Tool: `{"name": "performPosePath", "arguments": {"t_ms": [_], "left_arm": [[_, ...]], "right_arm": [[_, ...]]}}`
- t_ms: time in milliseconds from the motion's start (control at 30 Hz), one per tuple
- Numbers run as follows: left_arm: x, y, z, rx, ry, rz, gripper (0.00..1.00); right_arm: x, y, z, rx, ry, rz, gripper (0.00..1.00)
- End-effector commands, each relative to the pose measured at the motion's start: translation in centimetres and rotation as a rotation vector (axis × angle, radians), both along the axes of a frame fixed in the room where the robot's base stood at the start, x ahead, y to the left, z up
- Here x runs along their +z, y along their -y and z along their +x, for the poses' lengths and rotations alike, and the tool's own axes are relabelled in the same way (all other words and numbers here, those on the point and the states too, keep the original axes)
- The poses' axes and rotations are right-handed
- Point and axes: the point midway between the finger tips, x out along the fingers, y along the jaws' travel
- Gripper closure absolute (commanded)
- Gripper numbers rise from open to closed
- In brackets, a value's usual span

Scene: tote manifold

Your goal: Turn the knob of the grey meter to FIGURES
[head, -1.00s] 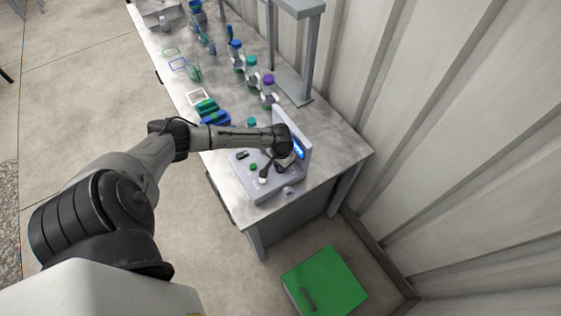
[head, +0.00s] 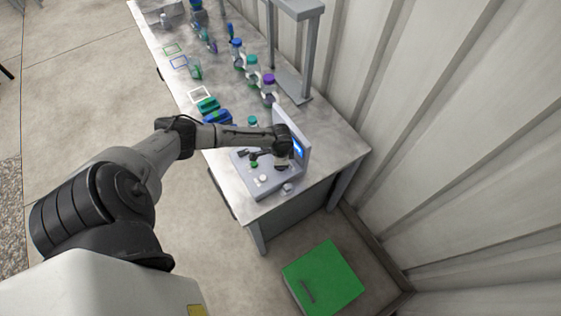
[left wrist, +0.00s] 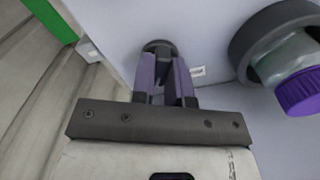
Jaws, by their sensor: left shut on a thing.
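The grey meter (head: 270,188) stands at the near corner of the bench, with an upright panel and a lit blue display (head: 298,147). My left gripper (head: 256,156) is over the meter's top face and partly hides it. In the left wrist view, the fingers of my left gripper (left wrist: 165,82) are shut on a dark round knob (left wrist: 158,46). A small white label (left wrist: 197,71) lies just right of the knob; its lettering is too small to read. I cannot tell where the knob points. My right gripper is not in view.
In the left wrist view, a purple-capped vial (left wrist: 300,90) sits in a dark ring close right of the fingers. Capped bottles (head: 268,90) and green and blue racks (head: 214,114) stand farther along the bench. A green box (head: 322,277) is on the floor; a ribbed wall runs along the right.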

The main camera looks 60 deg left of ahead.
Motion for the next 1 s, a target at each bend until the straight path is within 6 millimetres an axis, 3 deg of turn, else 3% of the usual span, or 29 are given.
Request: {"name": "performPosePath", "arguments": {"t_ms": [633,667,700,900,1000], "left_arm": [[0.0,0.04,0.04,-0.047,0.002,-0.001,1.0],[0.0,0.04,0.04,-0.047,0.002,-0.001,0.84],[0.0,0.04,0.05,-0.047,0.002,-0.001,0.8],[0.0,0.03,0.03,-0.046,0.001,0.0,0.61],[0.0,0.02,0.02,-0.046,0.001,0.0,0.6]], "right_arm": [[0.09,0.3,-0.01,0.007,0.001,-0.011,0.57],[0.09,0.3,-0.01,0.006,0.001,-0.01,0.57],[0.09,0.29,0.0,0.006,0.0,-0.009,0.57],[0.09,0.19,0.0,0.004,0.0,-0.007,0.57],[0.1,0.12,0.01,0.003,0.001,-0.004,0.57]]}}
